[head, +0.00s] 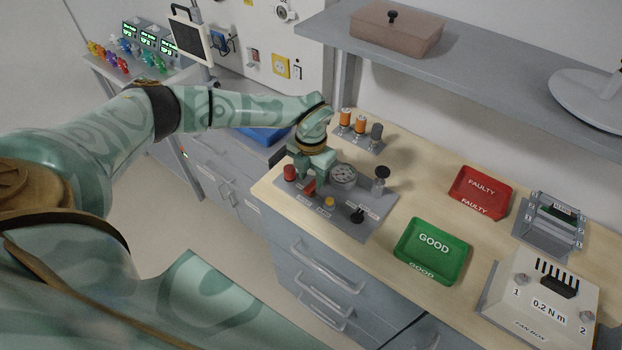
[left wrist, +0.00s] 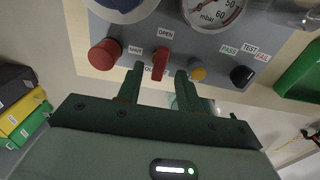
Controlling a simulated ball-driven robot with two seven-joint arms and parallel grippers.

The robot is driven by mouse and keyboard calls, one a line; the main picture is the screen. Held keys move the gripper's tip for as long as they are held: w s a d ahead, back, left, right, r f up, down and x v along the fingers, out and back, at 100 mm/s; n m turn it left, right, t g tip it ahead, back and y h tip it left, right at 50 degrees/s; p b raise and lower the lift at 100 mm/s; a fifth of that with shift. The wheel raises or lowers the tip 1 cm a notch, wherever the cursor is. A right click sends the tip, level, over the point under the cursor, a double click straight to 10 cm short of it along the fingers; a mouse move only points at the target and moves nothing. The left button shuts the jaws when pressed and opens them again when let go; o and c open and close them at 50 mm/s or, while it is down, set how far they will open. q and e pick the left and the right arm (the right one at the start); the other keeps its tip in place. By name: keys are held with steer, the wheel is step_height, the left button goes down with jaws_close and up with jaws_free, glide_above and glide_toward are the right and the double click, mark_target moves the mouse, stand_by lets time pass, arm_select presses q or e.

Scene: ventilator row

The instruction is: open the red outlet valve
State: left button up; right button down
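The red outlet valve (head: 309,187) is a small red lever on the grey test panel (head: 366,223). In the left wrist view the red lever (left wrist: 160,63) stands just below an OPEN label, and a second label beneath it is partly hidden. My left gripper (head: 308,174) is over the panel; in the left wrist view its fingers (left wrist: 160,76) are open on either side of the lever, with a visible gap on each side. Whether the fingertips reach the lever's depth I cannot tell. My right gripper is not in view.
A red knob (left wrist: 104,54), a yellow button (left wrist: 198,72) and a black knob (left wrist: 241,76) are close to the lever. A gauge (head: 343,175) is behind it. Green (head: 408,268) and red (head: 455,199) trays stand to the right. A shelf (head: 460,62) overhangs the bench.

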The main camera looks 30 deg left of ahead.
mark_target(311, 184)
arm_select(q)
step_height(311, 184, up, 14)
steer(key=shift+p, duration=0.45)
steer(key=shift+f, duration=0.1)
